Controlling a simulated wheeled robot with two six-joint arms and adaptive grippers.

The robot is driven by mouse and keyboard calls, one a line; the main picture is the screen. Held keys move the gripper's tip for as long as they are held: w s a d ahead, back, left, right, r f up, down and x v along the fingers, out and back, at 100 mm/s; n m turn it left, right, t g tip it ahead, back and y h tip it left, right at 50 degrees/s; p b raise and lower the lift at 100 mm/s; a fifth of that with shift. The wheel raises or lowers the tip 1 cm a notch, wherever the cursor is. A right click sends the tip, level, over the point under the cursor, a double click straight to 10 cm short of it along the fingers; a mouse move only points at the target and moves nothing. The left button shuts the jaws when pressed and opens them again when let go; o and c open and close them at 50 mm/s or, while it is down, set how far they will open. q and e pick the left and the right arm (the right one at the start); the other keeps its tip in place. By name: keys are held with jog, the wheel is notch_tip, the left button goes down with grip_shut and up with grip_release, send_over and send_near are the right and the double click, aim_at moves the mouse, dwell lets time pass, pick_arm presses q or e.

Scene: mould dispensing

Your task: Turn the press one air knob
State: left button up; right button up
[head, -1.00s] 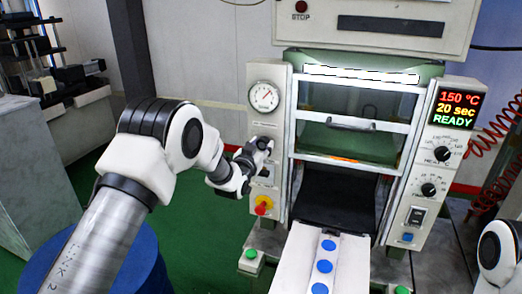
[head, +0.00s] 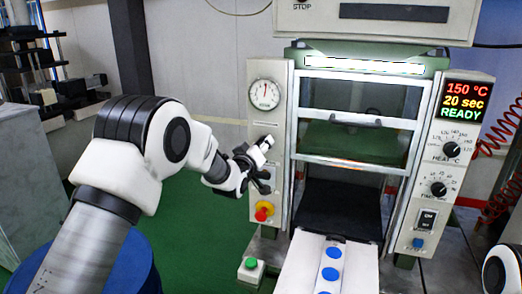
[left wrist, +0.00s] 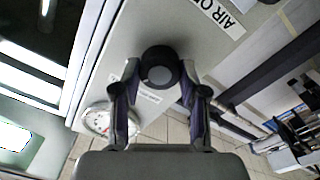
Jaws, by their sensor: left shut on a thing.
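The press one air knob (left wrist: 160,66) is a round black knob with a grey centre on the pale left panel of the press. In the left wrist view it sits between the fingertips of my left gripper (left wrist: 161,76), which is shut on it. In the head view my left gripper (head: 267,163) is against the left panel (head: 261,122), below the round gauge (head: 264,95), and hides the knob. The gauge's red needle points about straight up. A label starting with "AIR O" (left wrist: 226,16) is partly visible beside the knob. My right gripper is out of view.
A yellow-and-red emergency button (head: 263,212) sits just below my left gripper. A green button box (head: 250,268) stands lower down. The press glass door (head: 358,97) is right of the panel. A display (head: 467,101) reads 150 °C, 20 sec, READY.

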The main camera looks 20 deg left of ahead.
pick_arm(q)
jog(key=shift+f, duration=0.15)
jog(key=o, duration=1.1)
jog(key=shift+o, duration=0.2)
jog(key=s, duration=1.2)
jog(key=shift+a, duration=0.3)
jog(key=shift+f, duration=0.1)
